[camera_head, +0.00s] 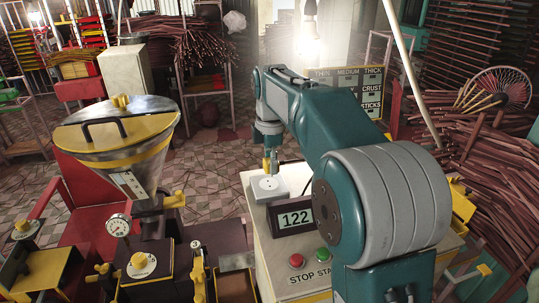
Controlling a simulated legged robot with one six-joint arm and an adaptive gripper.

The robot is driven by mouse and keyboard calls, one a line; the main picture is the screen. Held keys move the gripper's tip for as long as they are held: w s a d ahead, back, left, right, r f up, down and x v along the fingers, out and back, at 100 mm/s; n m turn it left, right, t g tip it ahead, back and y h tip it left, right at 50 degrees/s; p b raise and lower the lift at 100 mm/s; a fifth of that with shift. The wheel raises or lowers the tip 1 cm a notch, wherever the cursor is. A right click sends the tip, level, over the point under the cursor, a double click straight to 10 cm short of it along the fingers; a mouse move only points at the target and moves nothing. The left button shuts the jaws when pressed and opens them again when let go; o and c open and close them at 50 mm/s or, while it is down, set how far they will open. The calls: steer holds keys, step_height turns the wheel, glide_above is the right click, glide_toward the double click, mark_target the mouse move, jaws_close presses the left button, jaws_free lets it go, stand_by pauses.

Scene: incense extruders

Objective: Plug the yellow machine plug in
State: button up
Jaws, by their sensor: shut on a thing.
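The white socket box (262,191) sits on the back left of the pale cabinet top, with a round outlet on its upper face. My gripper (270,158) points down just above the socket box. It is shut on the yellow plug (266,165), of which only a small piece shows. The plug is over the round outlet; I cannot tell whether its pins touch or enter it. The yellow machine (112,137) with a steel hopper and yellow lid stands at the left. A dark cable shows to the right of the gripper.
A red stop button (297,260) and a green start button (322,254) are on the cabinet front. Bundled sticks (495,150) crowd the right side. Tiled floor (210,165) is open behind.

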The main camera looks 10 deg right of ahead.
mark_target(269, 184)
steer(key=shift+a+f, duration=0.3)
steer(key=shift+f, duration=0.4)
steer(key=shift+a+f, duration=0.25)
steer(key=shift+f, duration=0.45)
steer(key=shift+d, duration=0.2)
steer(key=shift+d, duration=0.1)
steer(key=shift+f, duration=0.55)
stand_by(1.0)
steer(key=o, duration=1.1)
steer(key=shift+o, duration=0.2)
